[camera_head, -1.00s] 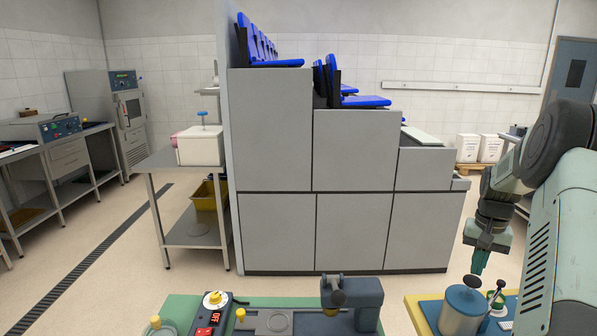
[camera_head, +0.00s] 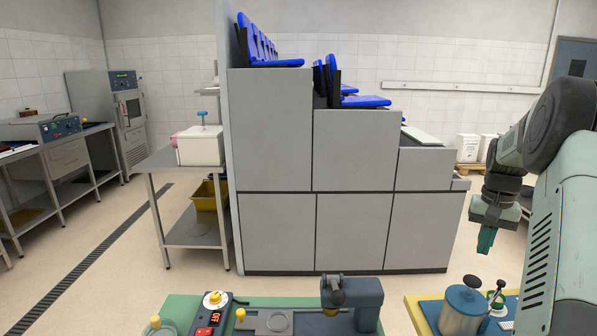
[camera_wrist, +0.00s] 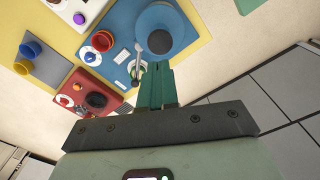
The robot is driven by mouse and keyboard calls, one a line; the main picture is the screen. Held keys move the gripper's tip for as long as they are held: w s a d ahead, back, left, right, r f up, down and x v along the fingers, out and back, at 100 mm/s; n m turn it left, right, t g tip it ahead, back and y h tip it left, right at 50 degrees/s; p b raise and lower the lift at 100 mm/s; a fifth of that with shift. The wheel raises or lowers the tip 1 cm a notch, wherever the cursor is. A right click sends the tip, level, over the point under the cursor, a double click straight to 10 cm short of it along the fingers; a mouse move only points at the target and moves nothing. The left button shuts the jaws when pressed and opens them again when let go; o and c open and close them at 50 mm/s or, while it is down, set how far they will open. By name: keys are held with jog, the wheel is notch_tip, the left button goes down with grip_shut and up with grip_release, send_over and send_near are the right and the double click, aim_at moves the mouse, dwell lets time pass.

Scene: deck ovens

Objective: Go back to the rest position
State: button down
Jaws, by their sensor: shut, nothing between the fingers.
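My gripper (camera_head: 486,246) hangs at the right of the head view, fingers pointing down, above and behind the yellow-edged board. Its green fingers are together and empty. In the wrist view my gripper (camera_wrist: 157,72) also shows shut, with nothing between the fingers. It is apart from the blue-grey lidded pot (camera_head: 463,308), which stands on the board below it. The pot also shows in the wrist view (camera_wrist: 165,22), just beyond the fingertips.
A green board (camera_head: 180,302) carries a red-displayed control box (camera_head: 210,316) and a dark blue-grey device (camera_head: 362,297). A large grey stepped cabinet (camera_head: 355,220) with blue seats stands behind. A side table (camera_head: 157,168) holds a white box (camera_head: 201,146). Open floor lies right of the cabinet.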

jog(key=shift+r, duration=0.1)
jog(key=s+a+r+n+t, duration=0.1)
jog(key=s+a+r, duration=0.2)
jog(key=a+r, duration=0.35)
jog(key=s+a+r+n+t+h, duration=0.1)
jog(key=s+a+r, duration=0.1)
jog(key=a+r, duration=0.4)
jog(key=s+a+r+n+t, duration=0.1)
jog(key=s+a+r, duration=0.2)
jog(key=a+r, duration=0.3)
jog(key=s+a+n+t, duration=0.1)
jog(key=s+a, duration=0.3)
jog(key=s, duration=0.3)
jog(key=s+a+f+n, duration=0.1)
jog(key=s+a, duration=0.3)
jog(key=s, duration=0.3)
jog(key=s+a+n+t+y, duration=0.1)
jog(key=s+a, duration=0.4)
jog(key=s, duration=0.3)
jog(key=shift+f+t, duration=0.2)
jog(key=shift+t, duration=0.1)
jog(key=shift+a, duration=0.1)
